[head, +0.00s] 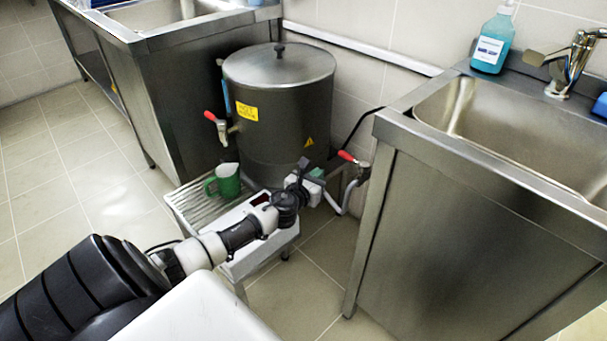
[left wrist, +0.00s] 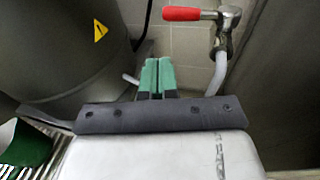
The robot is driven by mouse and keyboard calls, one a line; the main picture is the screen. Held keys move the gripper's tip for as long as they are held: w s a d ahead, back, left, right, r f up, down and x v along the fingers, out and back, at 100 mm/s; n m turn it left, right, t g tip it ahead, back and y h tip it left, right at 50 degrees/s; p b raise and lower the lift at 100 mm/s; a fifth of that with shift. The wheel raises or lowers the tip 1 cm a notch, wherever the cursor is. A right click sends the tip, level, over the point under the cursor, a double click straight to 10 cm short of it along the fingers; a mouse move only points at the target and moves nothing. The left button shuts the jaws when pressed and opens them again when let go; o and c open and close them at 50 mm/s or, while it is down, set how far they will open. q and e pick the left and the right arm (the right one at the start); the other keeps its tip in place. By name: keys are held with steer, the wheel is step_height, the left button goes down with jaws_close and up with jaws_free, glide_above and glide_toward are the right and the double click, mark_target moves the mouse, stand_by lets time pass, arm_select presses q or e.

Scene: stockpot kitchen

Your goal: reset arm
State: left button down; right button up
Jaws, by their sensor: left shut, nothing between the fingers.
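My left arm comes in from the lower left in the head view and reaches toward the gap between the stockpot and the right sink unit. My left gripper (head: 318,173) is small there and partly hidden by its own wrist. In the left wrist view the two green fingertips (left wrist: 157,76) are together with nothing between them. They point at the wall and pipe behind, beside the pot. My right gripper is in neither view.
The large steel stockpot (head: 280,105) has a red-handled tap. A green mug (head: 226,181) stands on the slatted rack (head: 187,207), left of my arm. A red-handled valve (left wrist: 182,14) is close right of the fingers. The right sink unit (head: 470,235) borders the gap; open floor lies left.

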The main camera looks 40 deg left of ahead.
arm_select(q)
steer(key=shift+s+a+r, duration=0.1)
steer(key=shift+s+r, duration=0.05)
steer(key=shift+s, duration=0.75)
steer(key=shift+s+a+r, duration=0.1)
steer(key=shift+s+r, duration=0.1)
steer(key=shift+s, duration=0.65)
steer(key=shift+s+r, duration=0.15)
steer(key=shift+s, duration=0.75)
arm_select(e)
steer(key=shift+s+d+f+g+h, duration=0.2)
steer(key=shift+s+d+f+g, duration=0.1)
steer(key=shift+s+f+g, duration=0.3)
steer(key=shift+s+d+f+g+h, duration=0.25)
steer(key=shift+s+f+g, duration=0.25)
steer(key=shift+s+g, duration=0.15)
